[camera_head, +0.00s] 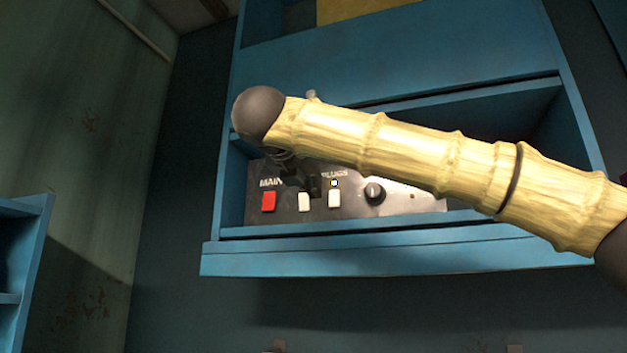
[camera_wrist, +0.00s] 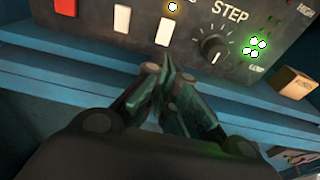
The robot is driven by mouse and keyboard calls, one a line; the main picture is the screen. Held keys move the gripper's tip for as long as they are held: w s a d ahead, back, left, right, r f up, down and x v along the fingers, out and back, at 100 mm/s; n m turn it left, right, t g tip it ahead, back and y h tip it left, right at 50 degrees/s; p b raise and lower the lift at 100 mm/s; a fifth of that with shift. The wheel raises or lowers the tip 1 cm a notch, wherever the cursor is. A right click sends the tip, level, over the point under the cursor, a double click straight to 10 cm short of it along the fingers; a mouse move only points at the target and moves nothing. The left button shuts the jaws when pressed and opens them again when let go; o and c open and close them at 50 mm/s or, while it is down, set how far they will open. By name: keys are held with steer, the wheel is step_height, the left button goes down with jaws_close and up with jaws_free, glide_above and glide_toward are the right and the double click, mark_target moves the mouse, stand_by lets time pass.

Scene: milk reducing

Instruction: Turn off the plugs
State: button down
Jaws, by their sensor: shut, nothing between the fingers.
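A dark control panel (camera_head: 345,208) sits inside a blue cabinet. It has a red switch (camera_head: 268,201) under the label MAIN, a white switch (camera_head: 305,202) beside it, and another white switch (camera_head: 334,199) under PLUGS. A small lamp (camera_wrist: 172,6) above the PLUGS switch (camera_wrist: 165,32) glows. A dark knob (camera_head: 375,193) is to the right of that switch; in the wrist view, STEP is written above it. My gripper (camera_wrist: 158,78) is shut and empty, its tips just below the PLUGS switch in the wrist view. Contact with the panel is not visible. My arm hides much of the panel's top in the head view.
Several green lamps (camera_wrist: 256,47) glow right of the knob. A small brown block (camera_wrist: 293,83) is at the right in the wrist view. The blue cabinet ledge (camera_head: 400,247) runs below the panel. Another blue shelf (camera_head: 30,240) stands at the left.

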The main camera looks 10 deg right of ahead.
mark_target(334, 199)
steer(key=p+x, duration=0.4)
steer(key=x, duration=0.6)
steer(key=shift+w+d+r, duration=0.1)
steer(key=shift+w+d, duration=0.05)
steer(key=shift+w+d+f, duration=0.2)
steer(key=shift+w+d, duration=0.05)
steer(key=shift+w, duration=0.15)
